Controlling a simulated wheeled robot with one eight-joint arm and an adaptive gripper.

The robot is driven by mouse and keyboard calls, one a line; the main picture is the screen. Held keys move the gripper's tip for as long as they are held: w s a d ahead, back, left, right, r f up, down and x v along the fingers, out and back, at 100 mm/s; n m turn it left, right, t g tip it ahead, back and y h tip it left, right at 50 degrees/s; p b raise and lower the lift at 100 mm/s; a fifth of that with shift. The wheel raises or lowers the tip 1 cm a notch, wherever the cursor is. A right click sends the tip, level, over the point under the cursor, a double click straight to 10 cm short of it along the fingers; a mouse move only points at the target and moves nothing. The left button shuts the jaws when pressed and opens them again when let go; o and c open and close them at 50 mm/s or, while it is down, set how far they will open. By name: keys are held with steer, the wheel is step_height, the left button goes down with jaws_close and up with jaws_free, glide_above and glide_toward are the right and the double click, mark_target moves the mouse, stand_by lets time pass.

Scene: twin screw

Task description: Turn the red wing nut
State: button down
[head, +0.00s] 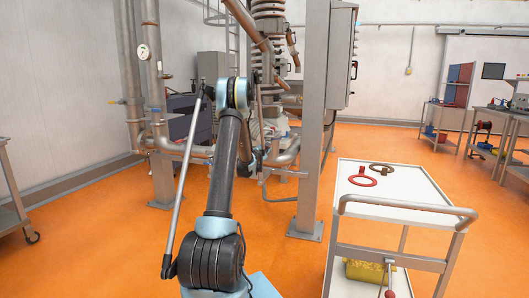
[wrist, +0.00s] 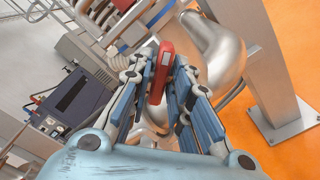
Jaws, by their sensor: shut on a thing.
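The red wing nut (wrist: 160,72) shows in the wrist view as a narrow red bar, tilted slightly, in front of grey metal piping. My gripper (wrist: 162,78) is shut on it, with the blue and grey fingers on its left and right sides. How the nut sits on its screw is hidden behind the fingers. In the head view my arm reaches forward to the pipework, and the fingers and the wing nut cannot be made out there.
A curved silver pipe (wrist: 222,55) runs close to the right of the fingers. A steel post (head: 315,120) stands right of my arm. A white cart (head: 415,190) at right carries a red ring-shaped part (head: 362,181) and a brown one (head: 381,169). Orange floor lies open between.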

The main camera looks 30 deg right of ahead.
steer(key=shift+s, duration=0.1)
steer(key=shift+m, duration=3.6)
steer(key=c, duration=1.6)
jaws_free()
steer(key=shift+f, duration=0.1)
steer(key=shift+c, duration=0.2)
steer(key=shift+a, duration=0.15)
steer(key=v, duration=1.1)
steer(key=shift+s+a, duration=0.2)
steer(key=shift+a, duration=0.05)
